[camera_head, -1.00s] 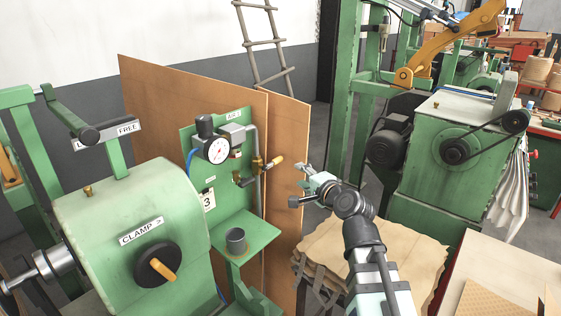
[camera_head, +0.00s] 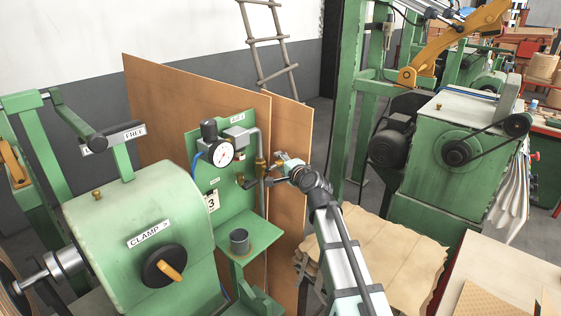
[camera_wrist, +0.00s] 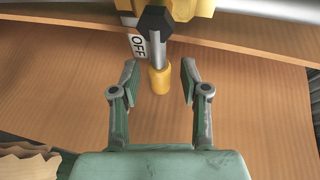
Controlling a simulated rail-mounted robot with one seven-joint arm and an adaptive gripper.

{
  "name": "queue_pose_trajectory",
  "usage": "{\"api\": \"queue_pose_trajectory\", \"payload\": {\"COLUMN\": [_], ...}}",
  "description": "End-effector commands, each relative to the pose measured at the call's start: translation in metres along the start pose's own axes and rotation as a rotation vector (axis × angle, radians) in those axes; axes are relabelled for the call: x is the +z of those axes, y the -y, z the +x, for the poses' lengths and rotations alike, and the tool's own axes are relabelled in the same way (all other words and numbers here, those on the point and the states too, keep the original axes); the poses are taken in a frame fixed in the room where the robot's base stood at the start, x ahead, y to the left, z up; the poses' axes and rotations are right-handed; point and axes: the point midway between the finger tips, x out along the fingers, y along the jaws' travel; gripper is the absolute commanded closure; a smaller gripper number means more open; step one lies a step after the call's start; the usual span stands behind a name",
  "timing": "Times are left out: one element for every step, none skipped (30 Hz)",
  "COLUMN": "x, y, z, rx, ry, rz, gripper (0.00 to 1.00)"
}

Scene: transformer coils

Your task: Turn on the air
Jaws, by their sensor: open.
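The green air panel (camera_head: 236,187) stands upright beside the green winding machine and carries a round white gauge (camera_head: 222,154) and brass pipe fittings. In the wrist view, the valve lever (camera_wrist: 157,52) has a grey shaft and a yellow tip (camera_wrist: 160,80). It points towards me from a yellow valve body (camera_wrist: 182,8), beside a white "OFF" tag (camera_wrist: 138,45). My gripper (camera_wrist: 158,70) is open, with one finger on each side of the lever's yellow tip and visible gaps to both. In the head view my gripper (camera_head: 276,172) is at the panel's right side and largely hides the lever.
Brown boards (camera_head: 288,165) stand behind the panel. A small dark cup (camera_head: 239,241) sits on the panel's green shelf (camera_head: 262,232). The green machine with its clamp knob (camera_head: 163,267) is at left. Brown paper sheets (camera_head: 400,257) lie below and right of my arm.

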Motion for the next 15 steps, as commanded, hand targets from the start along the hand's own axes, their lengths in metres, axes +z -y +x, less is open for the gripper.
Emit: {"api": "queue_pose_trajectory", "payload": {"x": [-0.0002, -0.0002, -0.0001, 0.0, 0.0, 0.0001, 0.0001, 0.0001, 0.0002, 0.0002, 0.0002, 0.0002, 0.0002, 0.0002, 0.0002], "y": [0.0006, 0.0005, 0.0003, 0.0002, 0.0001, 0.0, -0.0001, -0.0001, -0.0002, -0.0002, -0.0002, -0.0002, -0.0001, -0.0002, -0.0001], "z": [0.0039, 0.0049, 0.0058, 0.0063, 0.0065, 0.0066, 0.0066, 0.0065, 0.0064, 0.0063, 0.0063, 0.0063, 0.0063, 0.0063, 0.0062], "rx": [0.0, 0.0, 0.0, 0.0, 0.0, 0.0, 0.0, 0.0, 0.0, 0.0, 0.0, 0.0, 0.0, 0.0, 0.0], "ry": [0.0, 0.0, 0.0, 0.0, 0.0, 0.0, 0.0, 0.0, 0.0, 0.0, 0.0, 0.0, 0.0, 0.0, 0.0], "rz": [0.0, 0.0, 0.0, 0.0, 0.0, -0.001, -0.001, -0.001, -0.001, -0.001, -0.001, -0.001, -0.001, -0.001, -0.001], "gripper": [0.55, 0.55, 0.55, 0.55, 0.55, 0.55, 0.55, 0.55, 0.55, 0.55, 0.55, 0.58, 0.69, 0.79, 0.94]}}
